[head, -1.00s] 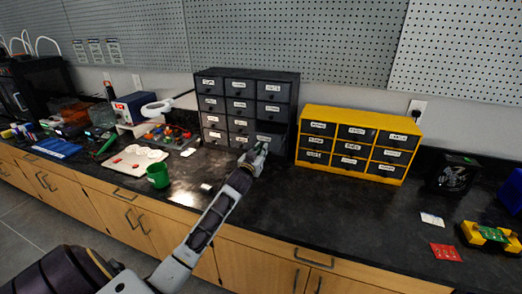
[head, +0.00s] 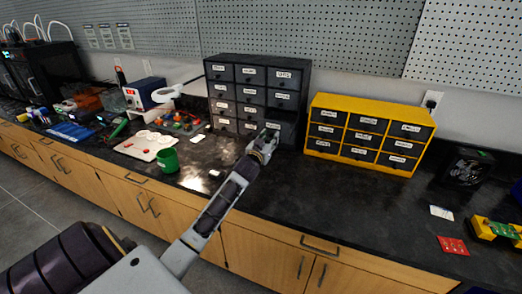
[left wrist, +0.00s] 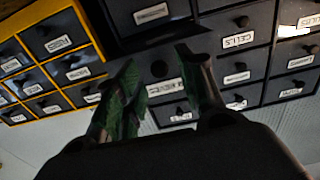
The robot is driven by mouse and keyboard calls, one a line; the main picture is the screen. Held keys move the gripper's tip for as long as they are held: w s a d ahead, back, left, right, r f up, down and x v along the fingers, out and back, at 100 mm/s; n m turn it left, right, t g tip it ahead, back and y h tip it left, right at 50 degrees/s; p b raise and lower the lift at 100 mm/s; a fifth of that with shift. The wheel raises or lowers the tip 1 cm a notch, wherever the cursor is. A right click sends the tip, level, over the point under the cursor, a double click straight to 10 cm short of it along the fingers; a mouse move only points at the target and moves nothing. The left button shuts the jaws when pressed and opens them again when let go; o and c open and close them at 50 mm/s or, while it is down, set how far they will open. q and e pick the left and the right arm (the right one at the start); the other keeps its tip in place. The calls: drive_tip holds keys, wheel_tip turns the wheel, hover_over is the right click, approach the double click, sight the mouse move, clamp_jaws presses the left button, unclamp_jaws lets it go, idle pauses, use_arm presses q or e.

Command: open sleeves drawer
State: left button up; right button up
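A dark grey drawer cabinet (head: 226,58) with small labelled drawers stands at the back of the counter. My left gripper (head: 270,137) is at the lower part of its right column. In the left wrist view, which is upside down, my left gripper (left wrist: 163,82) is open and empty. Its two fingers are on either side of a drawer front with a round knob (left wrist: 159,68), and I cannot tell whether they touch it. Another drawer front (left wrist: 150,14) in that column looks pulled out. The labels are too blurred to tell which drawer is sleeves. My right gripper is not in view.
A yellow cabinet (head: 371,106) with dark drawers stands just right of the grey one. A green cup (head: 168,160) and a white tray (head: 130,146) are at left. A red card (head: 452,245) lies at right. The counter's front middle is clear.

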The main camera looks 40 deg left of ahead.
use_arm(q)
drive_tip(key=v, duration=1.1)
drive_tip(key=shift+s, duration=0.15)
idle(0.3)
drive_tip(key=shift+f, duration=0.1)
idle(0.6)
